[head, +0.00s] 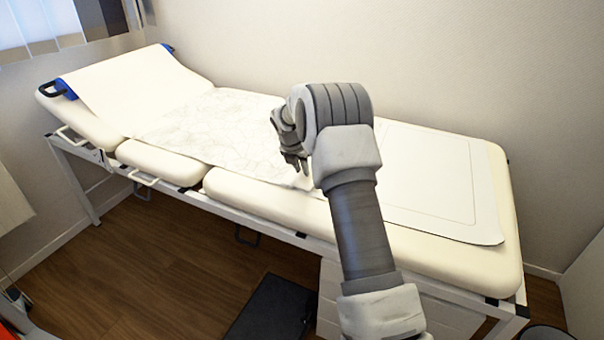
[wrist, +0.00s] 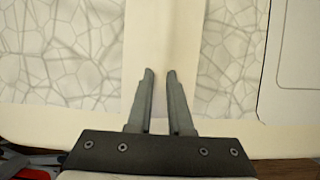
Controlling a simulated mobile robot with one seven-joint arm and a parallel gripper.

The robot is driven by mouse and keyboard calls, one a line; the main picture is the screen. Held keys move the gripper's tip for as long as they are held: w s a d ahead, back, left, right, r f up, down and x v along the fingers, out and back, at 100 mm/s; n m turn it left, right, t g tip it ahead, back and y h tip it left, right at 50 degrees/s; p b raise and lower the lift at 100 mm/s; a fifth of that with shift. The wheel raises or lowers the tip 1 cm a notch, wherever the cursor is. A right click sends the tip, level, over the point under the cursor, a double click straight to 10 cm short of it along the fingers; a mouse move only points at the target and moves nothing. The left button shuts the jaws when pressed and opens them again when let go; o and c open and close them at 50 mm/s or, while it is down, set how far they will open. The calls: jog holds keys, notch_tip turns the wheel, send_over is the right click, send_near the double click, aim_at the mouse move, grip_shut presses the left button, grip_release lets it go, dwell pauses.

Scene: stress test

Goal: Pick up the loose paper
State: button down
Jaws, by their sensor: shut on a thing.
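The loose paper (head: 205,125), whitish with a net of grey crease-like lines, lies across the middle of the padded couch. It also shows in the wrist view (wrist: 60,55), with a plain pale strip between two lined areas. My gripper (head: 300,165) is low over the couch at the paper's right part. In the wrist view my gripper (wrist: 161,72) has its two fingers close together over the pale strip, shut on the paper with a narrow gap between them. The exact grip at the fingertips is hard to see, and my arm hides part of the paper.
The cream couch (head: 270,205) stands along the wall, its head end raised at left. A plain white sheet with a thin outlined border (head: 440,185) lies on its right part. A white drawer unit (head: 335,290) and a dark flat object (head: 270,308) are below.

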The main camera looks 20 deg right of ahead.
jog(key=r, duration=0.2)
jog(key=d+r+p, duration=0.1)
jog(key=r, duration=0.1)
jog(key=shift+s+d, duration=0.1)
jog(key=shift+s, duration=0.2)
jog(key=s+d+r+p, duration=0.5)
jog(key=d+r+p, duration=0.3)
jog(key=r, duration=0.3)
jog(key=shift+s+d+r+p, duration=0.2)
jog(key=shift+d+r+p, duration=0.2)
jog(key=shift+p, duration=0.5)
jog(key=shift+a+f, duration=0.1)
